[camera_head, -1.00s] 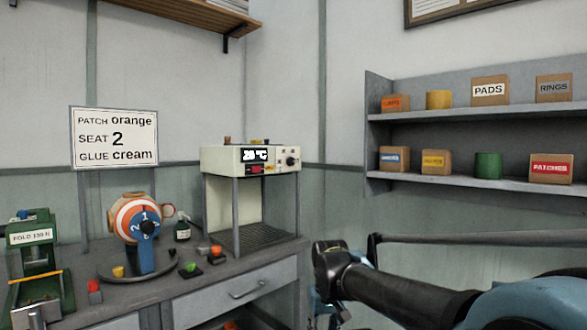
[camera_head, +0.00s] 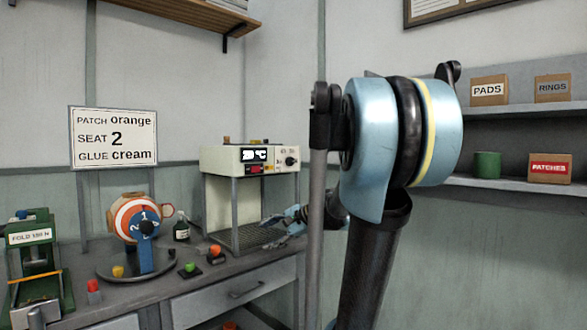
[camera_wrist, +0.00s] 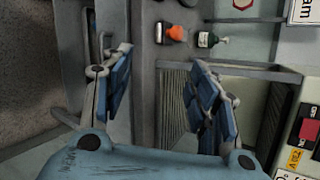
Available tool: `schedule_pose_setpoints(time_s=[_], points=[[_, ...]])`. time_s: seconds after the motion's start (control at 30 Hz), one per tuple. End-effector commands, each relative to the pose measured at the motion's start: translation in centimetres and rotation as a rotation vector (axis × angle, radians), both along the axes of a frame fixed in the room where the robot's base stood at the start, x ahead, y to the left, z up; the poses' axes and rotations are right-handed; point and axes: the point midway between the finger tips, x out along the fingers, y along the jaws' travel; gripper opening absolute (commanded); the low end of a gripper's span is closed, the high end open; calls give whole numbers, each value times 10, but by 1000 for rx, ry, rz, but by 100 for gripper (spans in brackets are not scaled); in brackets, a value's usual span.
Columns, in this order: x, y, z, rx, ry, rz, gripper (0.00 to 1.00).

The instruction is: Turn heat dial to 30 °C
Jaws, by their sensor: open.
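The heat dial (camera_head: 291,161) is a small dark knob on the right of the front panel of a cream heater box (camera_head: 222,160). A dark display (camera_head: 254,155) with white digits in °C sits left of it; the digits are blurred. My gripper (camera_head: 283,220) is small in the head view, below the dial, in front of the box's open lower bay. In the wrist view its two blue-padded fingers (camera_wrist: 160,62) are apart with nothing between them. The box's panel edge (camera_wrist: 302,130) shows at the right there, turned sideways; I cannot make out the dial in it.
A red button or label (camera_head: 255,169) is under the display. A dark bottle (camera_head: 182,227), an orange-topped button (camera_head: 215,252) and a green button (camera_head: 190,268) stand on the bench left of my gripper. My arm blocks the middle right.

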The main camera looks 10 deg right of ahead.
Motion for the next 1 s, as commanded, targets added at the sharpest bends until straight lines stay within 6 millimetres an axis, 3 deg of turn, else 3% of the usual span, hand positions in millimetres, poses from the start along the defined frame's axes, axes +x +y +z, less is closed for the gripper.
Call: schedule_pose_setpoints(time_s=[0.03,0.27,0.4,0.6,0.8,1.0], points=[[22,-2,16,85,12,-43,54],[111,-25,86,510,91,-215,54],[163,-55,123,778,147,-292,54],[223,-109,162,1137,228,-356,54],[256,-152,180,1370,285,-369,54],[267,-165,186,1443,306,-367,54]])
